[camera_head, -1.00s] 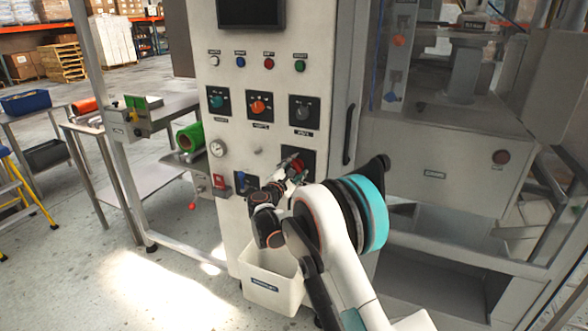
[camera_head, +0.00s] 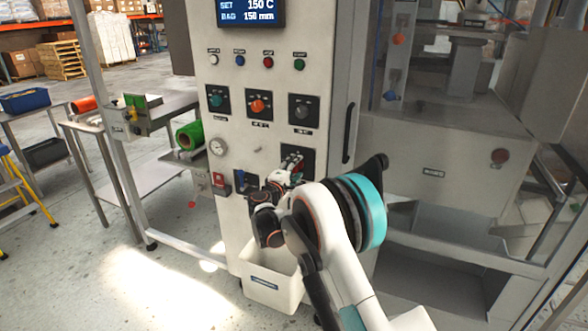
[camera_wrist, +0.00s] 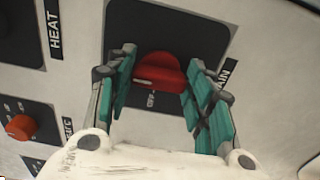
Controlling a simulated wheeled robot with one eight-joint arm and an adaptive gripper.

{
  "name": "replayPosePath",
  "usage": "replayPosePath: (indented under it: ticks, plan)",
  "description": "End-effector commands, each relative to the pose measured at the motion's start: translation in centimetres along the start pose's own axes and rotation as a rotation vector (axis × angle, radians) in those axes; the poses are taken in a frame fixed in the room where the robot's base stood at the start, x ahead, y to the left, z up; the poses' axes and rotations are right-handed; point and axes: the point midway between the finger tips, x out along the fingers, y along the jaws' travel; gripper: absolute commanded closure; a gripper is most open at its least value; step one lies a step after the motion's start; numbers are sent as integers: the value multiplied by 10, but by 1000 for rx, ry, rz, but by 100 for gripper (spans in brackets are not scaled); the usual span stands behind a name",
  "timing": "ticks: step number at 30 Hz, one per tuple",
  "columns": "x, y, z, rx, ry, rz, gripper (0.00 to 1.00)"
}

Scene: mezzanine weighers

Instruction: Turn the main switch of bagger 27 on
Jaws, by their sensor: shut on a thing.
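The main switch is a red rotary knob (camera_wrist: 160,72) on a dark square plate (camera_wrist: 183,28). In the wrist view it sits between the two green-padded fingers of my gripper (camera_wrist: 160,62), which is shut on it. Beside the plate is a label (camera_wrist: 224,74) partly hidden by a finger, with "AIN" readable. "OFF" shows on the plate below the knob. In the head view my gripper (camera_head: 294,164) is at the lower right of the bagger's panel and hides most of the knob. The display (camera_head: 250,12) at the panel top is lit, with "SET 150 C" and "BAG 150 mm".
Above are three selector knobs, the middle one orange (camera_head: 258,106), and a row of small buttons including a green one (camera_head: 299,64). A gauge (camera_head: 218,151) and a red switch (camera_head: 218,180) are to the left. A white bin (camera_head: 272,291) is below. A door handle (camera_head: 348,133) is to the right.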

Motion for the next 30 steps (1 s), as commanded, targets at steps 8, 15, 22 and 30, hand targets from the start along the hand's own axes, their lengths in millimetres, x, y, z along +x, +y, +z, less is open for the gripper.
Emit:
replayPosePath:
  ticks: [8,15,22,30]
  plan:
    - [0,-1,0,24,-1,-1,76]
    - [0,-1,0,24,-1,-1,76]
    - [0,-1,0,23,-1,-1,32]
    - [-2,0,0,22,0,0,32]
